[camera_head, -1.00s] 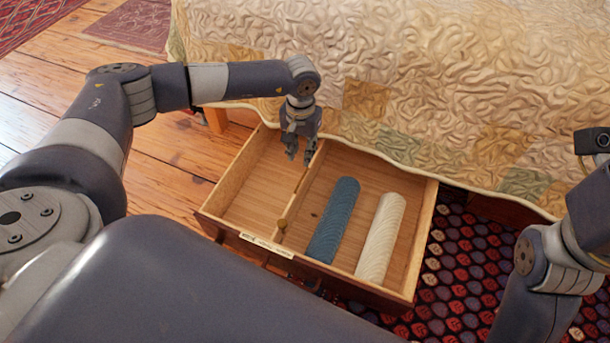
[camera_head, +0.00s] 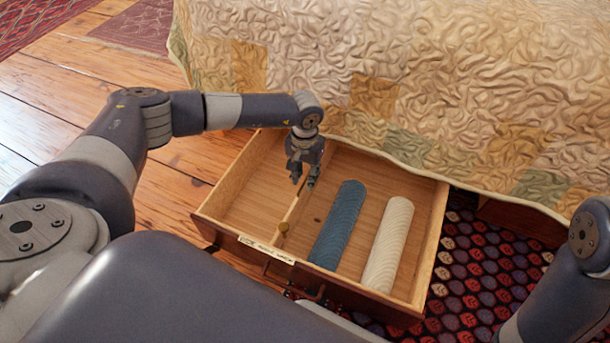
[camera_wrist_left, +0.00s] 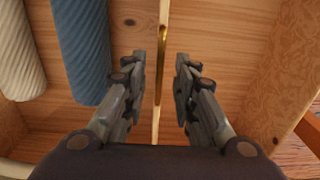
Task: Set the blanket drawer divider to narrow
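The divider also shows in the left wrist view (camera_wrist_left: 157,100). My left gripper (camera_head: 303,183) is open over the divider's middle. In the left wrist view its fingers (camera_wrist_left: 160,65) are apart, one on each side of the divider, with gaps on both sides. Whether the fingertips reach below its top edge is unclear. My right gripper is out of view; only part of that arm shows at right.
A blue roll (camera_head: 338,222) and a cream roll (camera_head: 388,245) lie in the right compartment; the left compartment (camera_head: 250,195) is empty. A label (camera_head: 267,249) is on the front rim, its text unreadable. A quilt-covered bed (camera_head: 430,70) overhangs the drawer's back.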

